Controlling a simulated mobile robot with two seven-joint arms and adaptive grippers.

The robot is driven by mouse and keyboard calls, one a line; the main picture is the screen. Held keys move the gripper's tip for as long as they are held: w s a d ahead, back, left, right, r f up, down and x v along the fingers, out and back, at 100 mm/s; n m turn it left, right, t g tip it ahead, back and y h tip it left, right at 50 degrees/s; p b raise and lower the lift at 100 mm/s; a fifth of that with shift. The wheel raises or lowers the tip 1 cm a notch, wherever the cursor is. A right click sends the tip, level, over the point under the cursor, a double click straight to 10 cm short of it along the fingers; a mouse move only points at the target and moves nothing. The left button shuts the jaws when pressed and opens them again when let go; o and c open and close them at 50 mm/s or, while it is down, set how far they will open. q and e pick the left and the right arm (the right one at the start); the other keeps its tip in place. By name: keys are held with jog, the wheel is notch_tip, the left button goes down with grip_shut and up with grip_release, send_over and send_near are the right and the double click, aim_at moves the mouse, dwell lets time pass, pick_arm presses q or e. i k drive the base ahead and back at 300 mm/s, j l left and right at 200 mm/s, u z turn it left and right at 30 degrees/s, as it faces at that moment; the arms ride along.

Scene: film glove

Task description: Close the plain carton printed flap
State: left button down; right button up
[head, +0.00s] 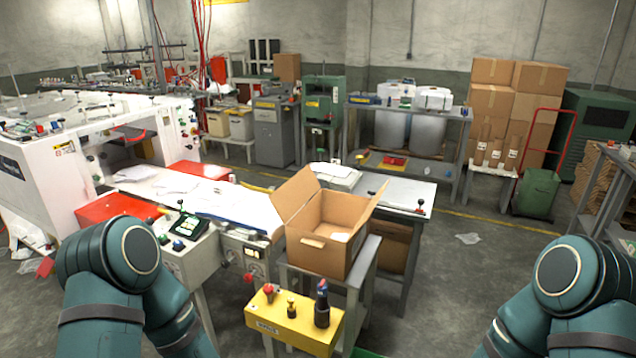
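An open cardboard carton (318,251) stands on a grey stand near the middle of the head view. One flap (295,193) stands up and leans outward at its left rear. Another flap (377,197) shows nearly edge-on at the right. Something pale lies inside the carton. I cannot make out print on either flap. My teal arms show at the lower left and lower right, well apart from the carton. Neither gripper is in the picture.
A yellow control box (294,318) with knobs stands in front of the carton. A white machine with a table (226,198) is to the left. A grey worktable (405,192) is behind. Stacked cartons (493,115) stand at the back right. The floor (455,270) at right is mostly clear.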

aim_at(288, 200)
jog(key=j+z, duration=0.2)
jog(key=z, duration=0.15)
jog(key=i+j+z, duration=0.1)
jog(key=z, duration=0.25)
jog(key=j+z, duration=0.6)
jog(key=j, duration=0.2)
jog(key=j+z, duration=0.25)
jog(key=j, duration=0.2)
jog(key=k+j, duration=0.1)
jog(key=j, duration=0.2)
jog(key=j+z, duration=0.1)
jog(key=j, duration=0.2)
jog(key=k+j, duration=0.15)
jog(key=j, duration=0.15)
jog(key=j+z, duration=0.05)
